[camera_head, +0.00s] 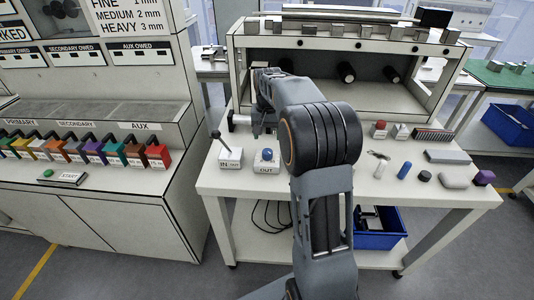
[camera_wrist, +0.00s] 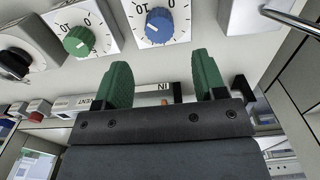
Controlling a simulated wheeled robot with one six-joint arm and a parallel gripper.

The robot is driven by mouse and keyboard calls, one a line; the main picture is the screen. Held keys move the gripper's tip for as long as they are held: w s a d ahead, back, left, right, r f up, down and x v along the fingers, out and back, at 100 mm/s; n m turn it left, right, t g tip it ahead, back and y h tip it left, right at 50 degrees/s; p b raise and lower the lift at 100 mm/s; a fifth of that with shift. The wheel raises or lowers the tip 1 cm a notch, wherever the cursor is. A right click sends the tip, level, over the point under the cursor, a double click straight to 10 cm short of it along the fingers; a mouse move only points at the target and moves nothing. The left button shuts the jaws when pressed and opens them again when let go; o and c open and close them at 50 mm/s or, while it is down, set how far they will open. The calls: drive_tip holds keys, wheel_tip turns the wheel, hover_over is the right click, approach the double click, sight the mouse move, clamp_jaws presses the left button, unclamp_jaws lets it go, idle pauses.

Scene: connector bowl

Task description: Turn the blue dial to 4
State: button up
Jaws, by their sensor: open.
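The blue dial (camera_wrist: 159,24) sits on a white square plate with printed numbers in the wrist view, including a 0 and a 10. Its exact setting is too small to read. My gripper (camera_wrist: 162,75) is open and empty, with its two green fingers spread below the dial in the picture and apart from it. A green dial (camera_wrist: 78,41) on a similar plate is to the left of the blue one.
A black knob (camera_wrist: 14,64) is left of the green dial. A metal bar handle (camera_wrist: 292,20) is at the upper right.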

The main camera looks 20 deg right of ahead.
sight(267, 151)
wheel_tip(267, 151, down, 8)
drive_tip(key=shift+r+b, duration=0.1)
drive_tip(key=shift+b, duration=0.3)
drive_tip(key=shift+a, duration=0.1)
drive_tip(key=c, duration=0.9)
drive_tip(key=shift+n, duration=0.3)
